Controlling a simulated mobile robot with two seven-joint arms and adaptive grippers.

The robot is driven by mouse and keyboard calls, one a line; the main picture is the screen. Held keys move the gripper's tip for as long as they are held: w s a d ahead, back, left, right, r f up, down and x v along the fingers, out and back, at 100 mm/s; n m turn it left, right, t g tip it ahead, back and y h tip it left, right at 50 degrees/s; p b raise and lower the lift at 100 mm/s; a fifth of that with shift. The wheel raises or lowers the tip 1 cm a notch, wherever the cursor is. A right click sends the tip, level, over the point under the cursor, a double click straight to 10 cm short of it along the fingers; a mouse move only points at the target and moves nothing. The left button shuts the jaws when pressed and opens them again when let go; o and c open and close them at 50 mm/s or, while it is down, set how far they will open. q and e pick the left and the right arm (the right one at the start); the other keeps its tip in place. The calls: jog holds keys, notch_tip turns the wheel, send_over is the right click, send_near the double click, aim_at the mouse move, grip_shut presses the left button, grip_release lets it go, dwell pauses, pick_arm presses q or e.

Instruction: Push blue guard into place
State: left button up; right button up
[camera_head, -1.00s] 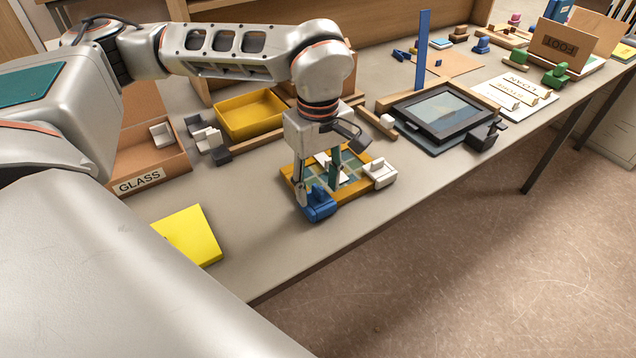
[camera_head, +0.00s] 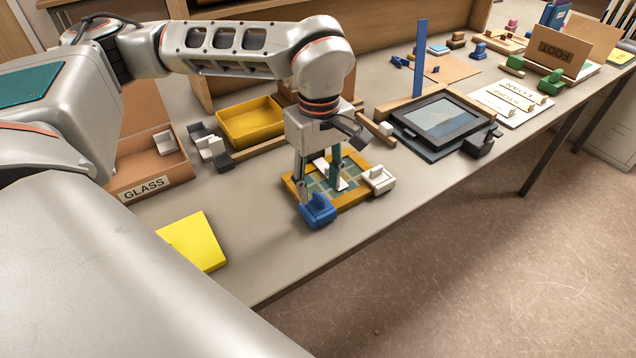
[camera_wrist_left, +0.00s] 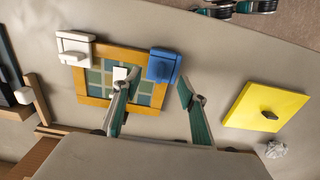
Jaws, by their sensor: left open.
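The blue guard (camera_head: 318,210) sits at the near left corner of a wooden frame (camera_head: 350,203) with a green-and-grey tiled panel. It also shows in the left wrist view (camera_wrist_left: 161,66), at the frame's corner. I cannot tell whether it is fully seated. My left gripper (camera_head: 319,190) is open and points down over this corner. In the left wrist view its fingers (camera_wrist_left: 155,97) are spread, one over the panel and one past the blue guard's outer side. A white guard (camera_head: 379,179) sits at the frame's right corner. A white piece (camera_wrist_left: 122,75) lies over the panel.
A yellow block (camera_head: 195,240) lies at the left near the front edge. The GLASS box (camera_head: 146,189) and a yellow tray (camera_head: 250,120) stand behind. A dark framed picture (camera_head: 443,118) is at the right. Bare table lies between the yellow block and the frame.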

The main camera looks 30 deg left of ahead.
pick_arm(q)
jog(key=shift+r+p, duration=1.2)
jog(key=shift+r, duration=0.5)
notch_tip(320, 180, up, 12)
jog(key=shift+f, duration=0.1)
